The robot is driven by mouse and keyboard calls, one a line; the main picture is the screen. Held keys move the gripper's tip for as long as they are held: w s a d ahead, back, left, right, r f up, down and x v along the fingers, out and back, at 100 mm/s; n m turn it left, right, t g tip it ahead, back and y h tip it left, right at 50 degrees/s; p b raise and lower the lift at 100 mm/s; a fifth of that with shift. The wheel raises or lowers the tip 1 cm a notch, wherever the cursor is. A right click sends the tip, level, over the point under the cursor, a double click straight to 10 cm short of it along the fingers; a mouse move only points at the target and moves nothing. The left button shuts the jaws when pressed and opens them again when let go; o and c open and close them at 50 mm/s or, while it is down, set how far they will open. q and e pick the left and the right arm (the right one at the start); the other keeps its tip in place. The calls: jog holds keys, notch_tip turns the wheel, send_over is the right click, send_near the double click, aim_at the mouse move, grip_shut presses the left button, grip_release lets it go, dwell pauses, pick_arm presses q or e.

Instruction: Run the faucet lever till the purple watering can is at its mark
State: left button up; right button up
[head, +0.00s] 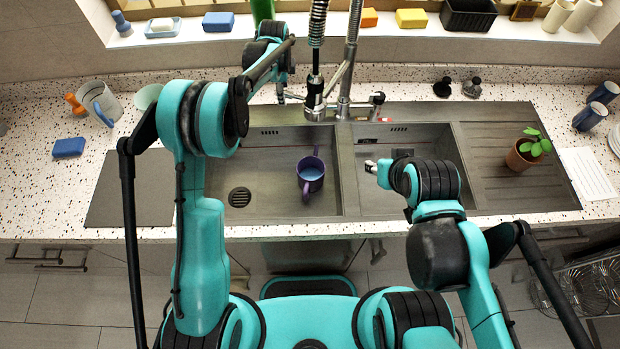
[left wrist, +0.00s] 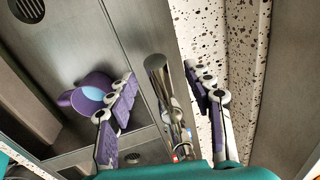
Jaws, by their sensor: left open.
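The purple watering can (head: 311,180) stands in the left basin, below the faucet's spray head (head: 315,106). Pale blue shows inside it; no level mark can be made out. It also shows in the left wrist view (left wrist: 73,99), beyond one finger. The faucet (head: 345,88) rises behind the sink, with a lever-like handle (head: 377,101) at its right. My left gripper (head: 281,92) is behind the left basin, left of the spray head. In the left wrist view its fingers (left wrist: 165,98) are wide apart, with a metal faucet part between them; contact cannot be told. My right gripper (head: 371,166) is over the right basin, its opening unclear.
A potted plant (head: 524,152) stands on the right drainboard. Two dark bottles (head: 457,88) stand behind the sink. A blue sponge (head: 68,147) and a pitcher (head: 101,101) are on the left counter. The basin divider (head: 348,170) separates the basins.

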pick_arm(q)
notch_tip(320, 180, up, 7)
jog(key=s+p, duration=0.1)
jog(key=p, duration=0.2)
jog(key=shift+s, duration=0.15)
dwell(0.3)
notch_tip(320, 180, up, 12)
jog(key=s, duration=0.2)
jog(key=shift+a+f, duration=0.15)
jog(key=shift+s, duration=0.1)
